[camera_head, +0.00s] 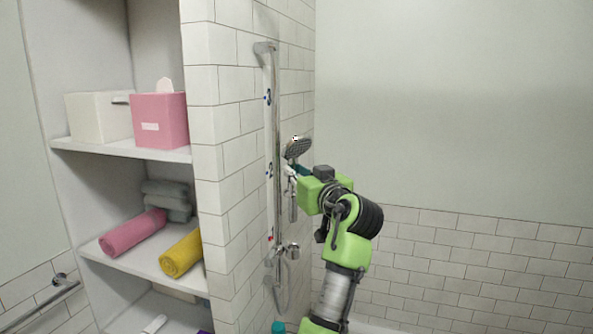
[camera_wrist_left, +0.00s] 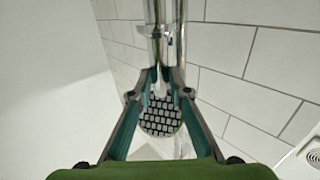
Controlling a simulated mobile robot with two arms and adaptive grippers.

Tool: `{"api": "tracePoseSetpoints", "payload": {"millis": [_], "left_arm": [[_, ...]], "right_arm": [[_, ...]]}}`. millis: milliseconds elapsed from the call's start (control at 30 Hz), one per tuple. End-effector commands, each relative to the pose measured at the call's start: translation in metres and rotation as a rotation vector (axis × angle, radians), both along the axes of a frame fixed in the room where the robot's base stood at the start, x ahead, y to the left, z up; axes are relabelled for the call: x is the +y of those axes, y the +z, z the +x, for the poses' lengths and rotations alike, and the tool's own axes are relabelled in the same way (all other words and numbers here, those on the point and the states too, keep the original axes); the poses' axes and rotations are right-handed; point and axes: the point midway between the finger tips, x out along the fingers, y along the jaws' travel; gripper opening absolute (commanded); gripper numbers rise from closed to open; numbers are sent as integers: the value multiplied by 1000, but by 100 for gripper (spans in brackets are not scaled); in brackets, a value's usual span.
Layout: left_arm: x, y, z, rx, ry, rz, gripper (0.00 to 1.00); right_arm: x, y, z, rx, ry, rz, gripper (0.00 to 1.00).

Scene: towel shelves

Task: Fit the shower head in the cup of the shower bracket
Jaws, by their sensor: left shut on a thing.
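The shower head (camera_head: 298,147) is grey and round, with its handle (camera_head: 293,208) hanging down close to the rail. In the left wrist view its dotted face (camera_wrist_left: 160,116) shows below the fingertips. My left gripper (camera_head: 294,171) is shut on the shower head's neck or handle; it also shows in the left wrist view (camera_wrist_left: 160,78). The shower bracket (camera_head: 286,171) is on the chrome rail, right by my fingers and partly hidden by them. I cannot tell whether the handle sits inside the cup or just beside it. My right gripper is not in view.
The chrome shower rail (camera_head: 272,120) runs up the white tiled wall (camera_head: 215,130), with a mixer tap (camera_head: 291,250) and hose below. Shelves at left hold a pink box (camera_head: 160,121), a white box (camera_head: 99,117) and rolled towels (camera_head: 133,233). Space right of my arm is clear.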

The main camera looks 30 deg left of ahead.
Motion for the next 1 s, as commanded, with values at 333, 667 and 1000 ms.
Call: {"api": "tracePoseSetpoints", "payload": {"millis": [333,667,1000], "left_arm": [[-3,-1,-2,-2,-2,-3,0],[-3,-30,-2,-1,-1,-1,0],[-3,-56,-2,-1,-1,0,0]], "right_arm": [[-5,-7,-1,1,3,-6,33],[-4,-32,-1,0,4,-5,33],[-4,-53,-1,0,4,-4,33]]}}
